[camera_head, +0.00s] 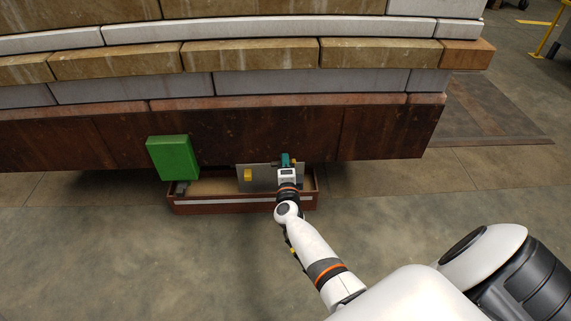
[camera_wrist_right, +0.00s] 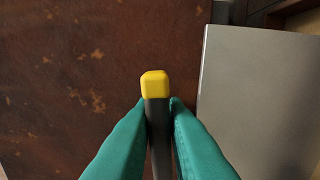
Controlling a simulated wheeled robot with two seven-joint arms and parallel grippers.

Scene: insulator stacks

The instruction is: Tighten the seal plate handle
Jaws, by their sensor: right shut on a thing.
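The seal plate (camera_head: 262,178) is a grey metal sheet standing at the low brown box under the stack. It also fills the right side of the right wrist view (camera_wrist_right: 260,95). A handle (camera_wrist_right: 156,85) with a yellow tip and dark shaft shows in the right wrist view, left of the plate's edge. My right gripper (camera_wrist_right: 158,110) has teal fingers closed on the dark shaft, one on each side. In the head view my right gripper (camera_head: 287,160) is at the plate's right end. A second yellow piece (camera_head: 248,175) shows on the plate's left part. My left gripper is out of view.
A green box (camera_head: 172,158) stands at the box's left end. The brown box (camera_head: 190,207) rests on the floor below the rusty wall (camera_head: 240,130) of the stack. Bare floor (camera_head: 90,260) lies in front. A yellow railing (camera_head: 545,40) is far right.

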